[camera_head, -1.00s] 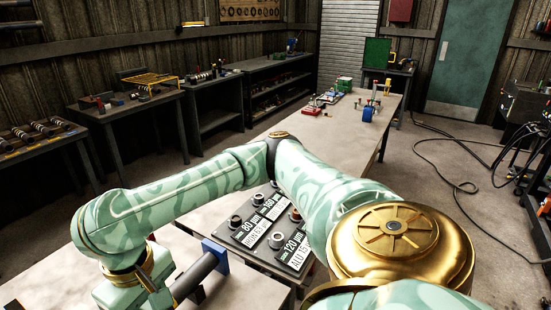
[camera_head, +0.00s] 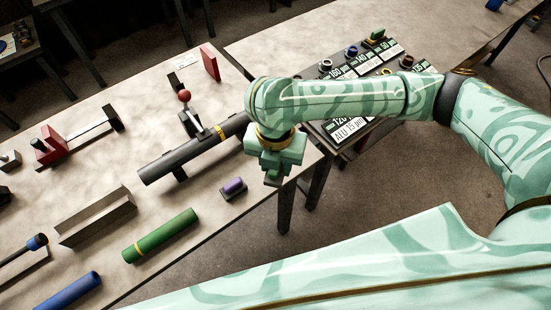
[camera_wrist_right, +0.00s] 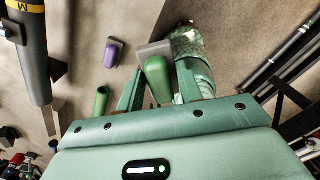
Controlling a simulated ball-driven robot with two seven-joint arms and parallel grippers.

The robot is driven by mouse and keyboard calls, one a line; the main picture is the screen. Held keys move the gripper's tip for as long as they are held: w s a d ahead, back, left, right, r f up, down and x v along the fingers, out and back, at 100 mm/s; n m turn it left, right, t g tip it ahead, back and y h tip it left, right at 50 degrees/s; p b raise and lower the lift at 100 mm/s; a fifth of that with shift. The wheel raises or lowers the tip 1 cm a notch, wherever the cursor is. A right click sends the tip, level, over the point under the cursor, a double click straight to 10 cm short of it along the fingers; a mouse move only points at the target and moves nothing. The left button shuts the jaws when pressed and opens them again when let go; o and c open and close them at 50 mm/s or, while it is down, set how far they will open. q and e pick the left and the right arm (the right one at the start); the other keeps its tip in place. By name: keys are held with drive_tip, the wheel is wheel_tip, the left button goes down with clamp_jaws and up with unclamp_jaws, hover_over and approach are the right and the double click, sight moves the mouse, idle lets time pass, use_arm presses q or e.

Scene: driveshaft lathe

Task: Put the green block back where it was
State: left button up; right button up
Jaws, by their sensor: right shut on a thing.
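My right gripper (camera_head: 279,170) hangs at the table's front edge, to the right of a purple block on a grey piece (camera_head: 233,188). In the right wrist view my right gripper (camera_wrist_right: 160,82) is shut on the green block (camera_wrist_right: 157,78), which has a grey part at its far end. The purple block also shows in the wrist view (camera_wrist_right: 112,52), apart from the held one. My left gripper is not in view.
A dark shaft (camera_head: 190,150) lies behind the gripper. A green cylinder (camera_head: 160,235), a blue cylinder (camera_head: 68,291) and a grey bar (camera_head: 95,216) lie to the left.

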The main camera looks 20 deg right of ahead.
drive_tip(key=s+a+f+n+p, duration=0.15)
drive_tip(key=a+n, duration=0.25)
drive_tip(key=n, duration=0.6)
drive_tip(key=w+d+f+b, duration=0.2)
drive_tip(key=w+f, duration=0.1)
drive_tip(key=w+d+f+b, duration=0.1)
drive_tip(key=w+d+f, duration=0.1)
drive_tip(key=w+f, duration=0.1)
drive_tip(key=w+d+f+b, duration=0.2)
drive_tip(key=w+f, duration=0.1)
drive_tip(key=w, duration=0.2)
drive_tip(key=shift+w+d+b, duration=0.15)
drive_tip(key=shift+b, duration=0.2)
drive_tip(key=shift+w+f, duration=0.1)
drive_tip(key=shift+f, duration=0.15)
drive_tip(key=shift+w+d+f+b, duration=0.15)
drive_tip(key=shift+f+b, duration=0.25)
drive_tip(key=shift+f, duration=0.5)
drive_tip(key=shift+w+d+f+b, duration=0.15)
drive_tip(key=shift+f+b, duration=0.2)
drive_tip(key=shift+f, duration=0.55)
drive_tip(key=shift+f, duration=0.1)
drive_tip(key=o, duration=1.1)
